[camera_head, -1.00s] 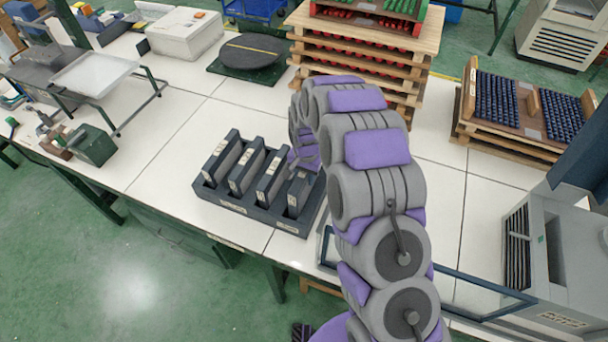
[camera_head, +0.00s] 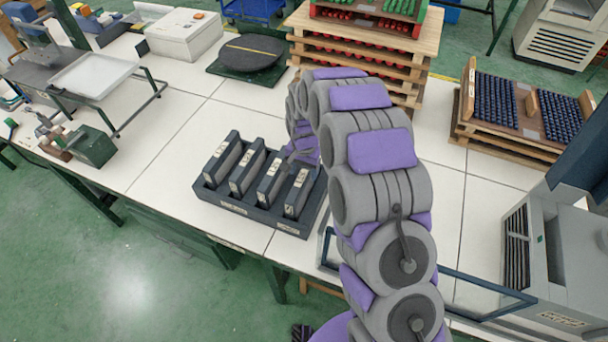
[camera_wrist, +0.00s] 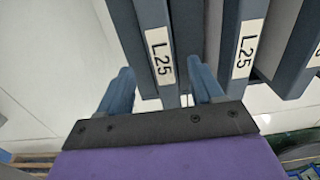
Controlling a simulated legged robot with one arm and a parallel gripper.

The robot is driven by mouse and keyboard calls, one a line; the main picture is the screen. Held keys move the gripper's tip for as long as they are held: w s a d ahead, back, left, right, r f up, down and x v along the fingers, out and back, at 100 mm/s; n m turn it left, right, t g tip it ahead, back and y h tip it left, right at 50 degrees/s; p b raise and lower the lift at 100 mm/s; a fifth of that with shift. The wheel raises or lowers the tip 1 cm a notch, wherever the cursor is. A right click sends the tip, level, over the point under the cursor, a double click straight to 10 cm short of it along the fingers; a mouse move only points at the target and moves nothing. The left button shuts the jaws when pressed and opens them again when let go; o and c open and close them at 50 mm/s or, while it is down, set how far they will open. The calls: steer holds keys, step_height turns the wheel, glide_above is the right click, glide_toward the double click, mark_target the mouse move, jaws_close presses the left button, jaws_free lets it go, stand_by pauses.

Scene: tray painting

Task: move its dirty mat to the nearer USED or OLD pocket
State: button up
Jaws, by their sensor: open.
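A dark rack (camera_head: 232,208) on the white bench holds several upright dark plates with pale labels. In the wrist view, one plate (camera_wrist: 144,28) labelled L25 lies in the picture between the two blue fingers of my open gripper (camera_wrist: 162,92). Another plate (camera_wrist: 233,30), also labelled L25, stands to its right. I cannot tell whether the fingers touch a plate. In the head view my gripper (camera_head: 299,155) is at the rack's back right, partly hidden by my arm. No mat can be told apart from the plates, and the rack's front labels are too small to read.
A stack of wooden pallets (camera_head: 350,58) stands behind the rack. A round dark turntable (camera_head: 251,52) is at the back. A grey tray (camera_head: 93,76) is at the left. Bare bench lies left of the rack, and a blue frame (camera_head: 455,282) runs along the front right.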

step_height(320, 180, up, 21)
steer(key=p, duration=0.4)
steer(key=shift+f, duration=0.15)
stand_by(0.6)
